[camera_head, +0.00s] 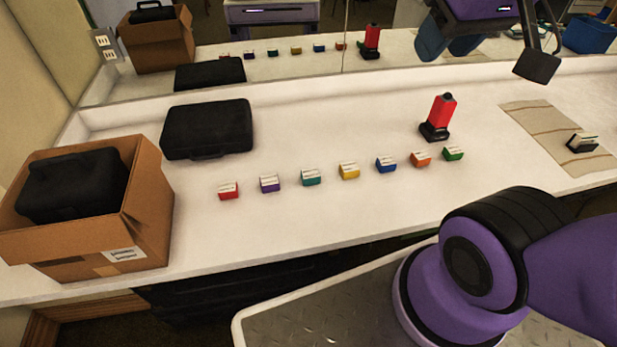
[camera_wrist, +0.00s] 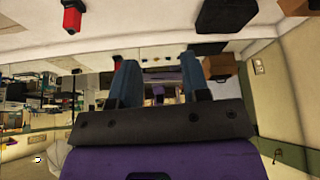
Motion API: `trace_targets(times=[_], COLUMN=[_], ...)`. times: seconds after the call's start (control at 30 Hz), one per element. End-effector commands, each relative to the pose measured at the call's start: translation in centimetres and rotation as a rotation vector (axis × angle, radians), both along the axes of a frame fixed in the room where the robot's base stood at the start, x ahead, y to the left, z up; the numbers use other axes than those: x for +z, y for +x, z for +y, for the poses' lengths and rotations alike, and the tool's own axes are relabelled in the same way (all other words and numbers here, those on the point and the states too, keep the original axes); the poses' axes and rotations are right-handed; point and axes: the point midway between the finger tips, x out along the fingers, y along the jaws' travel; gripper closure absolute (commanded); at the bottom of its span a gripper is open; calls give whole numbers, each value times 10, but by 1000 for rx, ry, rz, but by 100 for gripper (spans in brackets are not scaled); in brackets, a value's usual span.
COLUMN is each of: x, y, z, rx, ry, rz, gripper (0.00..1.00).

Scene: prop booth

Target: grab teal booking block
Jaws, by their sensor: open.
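The teal booking block (camera_head: 311,178) is a small block with a pale top. It stands on the white counter (camera_head: 330,225) in a row of coloured blocks, between the purple block (camera_head: 270,184) and the yellow block (camera_head: 349,171). My gripper (camera_head: 449,45) shows at the top right of the head view, well to the right of the teal block and apart from it. In the wrist view, my gripper (camera_wrist: 158,63) has its two blue fingers spread with nothing held between them. I cannot make out the teal block in the wrist view.
Red (camera_head: 229,192), blue (camera_head: 386,166), orange (camera_head: 421,160) and green (camera_head: 453,154) blocks share the row. A red stamp-like item (camera_head: 441,112) stands behind it. A black case (camera_head: 207,129) and cardboard box (camera_head: 148,205) are left. A mirror (camera_head: 300,75) lines the back. The counter before the row is clear.

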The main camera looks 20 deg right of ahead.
Motion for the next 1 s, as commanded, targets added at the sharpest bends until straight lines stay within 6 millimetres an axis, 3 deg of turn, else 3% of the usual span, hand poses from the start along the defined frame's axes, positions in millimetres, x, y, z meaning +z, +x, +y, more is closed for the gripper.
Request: trace_targets(times=[0.3, 0.47, 0.5, 0.77, 1.0], x=[0, -1, -2, -20, -53], y=[0, 6, 10, 68, 127], z=[0, 0, 0, 3, 8], rx=[0, -3, -4, -31, -53], ry=[0, -1, -2, -13, -20], rz=[0, 8, 14, 82, 146], gripper=[57, 21, 12, 12, 12])
